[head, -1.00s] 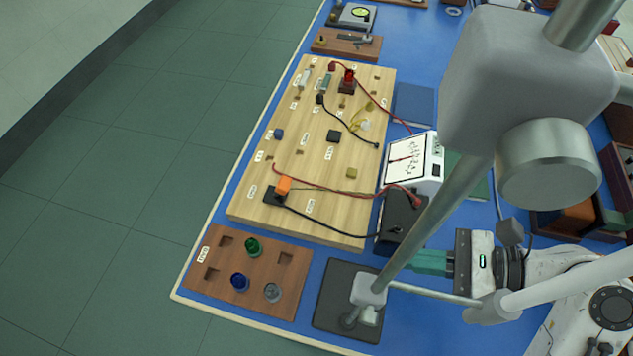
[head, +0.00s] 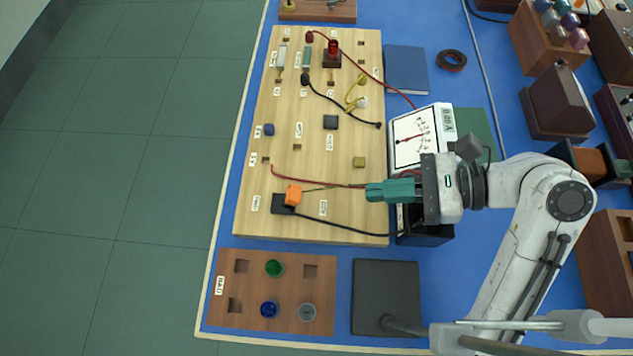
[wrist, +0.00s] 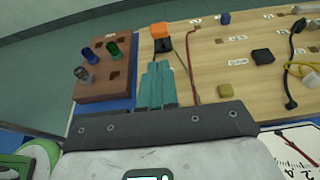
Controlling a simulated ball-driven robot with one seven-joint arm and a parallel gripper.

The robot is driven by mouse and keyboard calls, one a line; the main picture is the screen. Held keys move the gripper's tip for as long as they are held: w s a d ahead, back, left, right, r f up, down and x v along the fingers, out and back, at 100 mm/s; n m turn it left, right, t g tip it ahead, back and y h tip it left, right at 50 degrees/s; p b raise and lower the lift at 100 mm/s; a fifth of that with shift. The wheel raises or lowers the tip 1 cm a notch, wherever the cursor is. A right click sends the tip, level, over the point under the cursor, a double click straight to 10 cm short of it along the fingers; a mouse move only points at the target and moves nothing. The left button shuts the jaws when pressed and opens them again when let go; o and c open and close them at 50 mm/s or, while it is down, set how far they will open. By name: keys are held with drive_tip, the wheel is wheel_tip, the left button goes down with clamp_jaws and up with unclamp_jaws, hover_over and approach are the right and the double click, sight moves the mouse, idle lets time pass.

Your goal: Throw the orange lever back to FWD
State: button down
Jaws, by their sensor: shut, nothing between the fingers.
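The orange lever (head: 293,194) stands on a dark base (head: 281,203) near the lower left of the wooden board (head: 250,222). White labels lie on both sides of it, too small to read. In the wrist view the orange lever (wrist: 160,30) shows beyond my fingertips, slightly left of centre. My gripper (head: 370,191) has teal fingers, shut and empty, pointing left over the board's right edge. It is apart from the lever, to its right at about the same height in the picture. In the wrist view the closed fingers (wrist: 158,66) point toward the lever.
A red lead (head: 320,184) and a black lead (head: 345,230) run across the board near the lever. A white meter (head: 435,120) stands beside my gripper. A brown tray (head: 255,310) with coloured knobs and a dark pad (head: 385,280) lie at the front.

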sight(301, 195)
drive_tip(key=shift+w+a, duration=0.1)
drive_tip(key=shift+a, duration=0.05)
drive_tip(key=b+x, duration=0.1)
drive_tip(key=x, duration=0.8)
drive_tip(key=shift+a+f, duration=0.2)
drive_tip(key=shift+a, duration=0.15)
drive_tip(key=shift+r, duration=0.15)
drive_tip(key=shift+a+r+p, duration=0.15)
drive_tip(key=shift+r+p, duration=0.1)
drive_tip(key=shift+p, duration=0.65)
drive_tip(key=shift+w+f, duration=0.1)
